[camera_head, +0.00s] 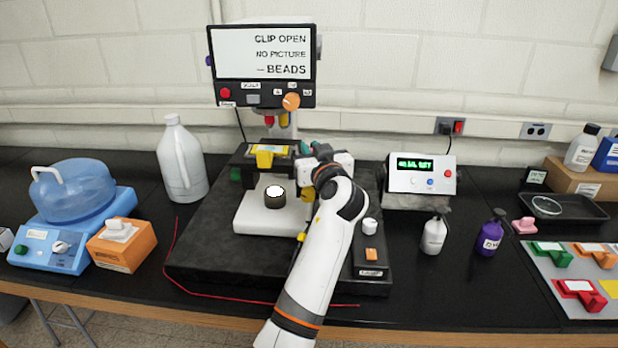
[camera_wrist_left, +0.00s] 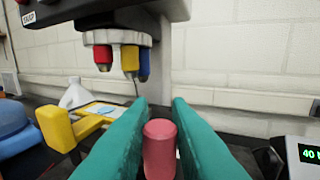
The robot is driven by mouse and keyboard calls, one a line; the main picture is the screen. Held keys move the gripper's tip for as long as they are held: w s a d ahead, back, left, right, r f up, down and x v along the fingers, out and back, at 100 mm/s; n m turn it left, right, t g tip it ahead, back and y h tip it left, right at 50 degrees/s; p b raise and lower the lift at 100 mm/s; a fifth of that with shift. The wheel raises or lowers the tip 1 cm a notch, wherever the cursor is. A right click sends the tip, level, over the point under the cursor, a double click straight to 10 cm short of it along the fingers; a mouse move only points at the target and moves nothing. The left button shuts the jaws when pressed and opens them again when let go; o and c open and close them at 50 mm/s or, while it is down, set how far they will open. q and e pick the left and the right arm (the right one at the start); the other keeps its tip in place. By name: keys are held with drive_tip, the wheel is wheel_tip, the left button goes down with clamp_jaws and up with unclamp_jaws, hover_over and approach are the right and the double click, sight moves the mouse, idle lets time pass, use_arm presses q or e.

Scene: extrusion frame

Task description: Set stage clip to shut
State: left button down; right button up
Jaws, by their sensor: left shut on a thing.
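The microscope stage (camera_head: 245,160) stands at the back of a dark base, with a slide on it. A yellow bracket-like part (camera_head: 265,155) at the stage shows in the left wrist view (camera_wrist_left: 65,128) at left. My left gripper (camera_head: 306,149) is at the stage's right side, mostly hidden behind my wrist in the head view. In the left wrist view its teal fingers (camera_wrist_left: 160,140) are shut on an upright red peg (camera_wrist_left: 160,148). I cannot tell whether the peg belongs to the stage clip. The monitor (camera_head: 265,55) reads "CLIP OPEN", "NO PICTURE". My right gripper is not in view.
Coloured objectives (camera_wrist_left: 125,58) hang above the stage. A white jug (camera_head: 181,165) and a blue device (camera_head: 75,225) stand left. A green-display box (camera_head: 421,175), small bottles (camera_head: 434,236) and a tray of coloured clips (camera_head: 575,270) are right. A red cord (camera_head: 190,285) runs along the front.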

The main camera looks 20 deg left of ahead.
use_arm(q)
drive_tip(key=n+g+y+b, duration=0.1)
drive_tip(key=b, duration=0.1)
drive_tip(key=w+n+g+y+b, duration=0.1)
drive_tip(key=g+y+b, duration=0.1)
drive_tip(key=b, duration=0.1)
drive_tip(key=n+g+y+b, duration=0.1)
drive_tip(key=n+b, duration=0.1)
drive_tip(key=shift+w+d+f, duration=0.15)
drive_tip(key=shift+w+d, duration=0.05)
drive_tip(key=shift+w, duration=0.15)
drive_tip(key=shift+w+n+g+y+b, duration=0.25)
drive_tip(key=shift+n+g+y+b, duration=0.4)
drive_tip(key=shift+g, duration=0.55)
drive_tip(key=shift+w+n+g+y, duration=0.1)
drive_tip(key=shift+n+g+y, duration=0.25)
drive_tip(key=shift+g, duration=0.15)
drive_tip(key=shift+w+a+n+g+y, duration=0.1)
drive_tip(key=shift+w+n+g+y, duration=0.15)
drive_tip(key=shift+n+g, duration=0.45)
drive_tip(key=shift+s, duration=0.1)
drive_tip(key=c, duration=1.4)
unclamp_jaws()
drive_tip(key=shift+o, duration=0.2)
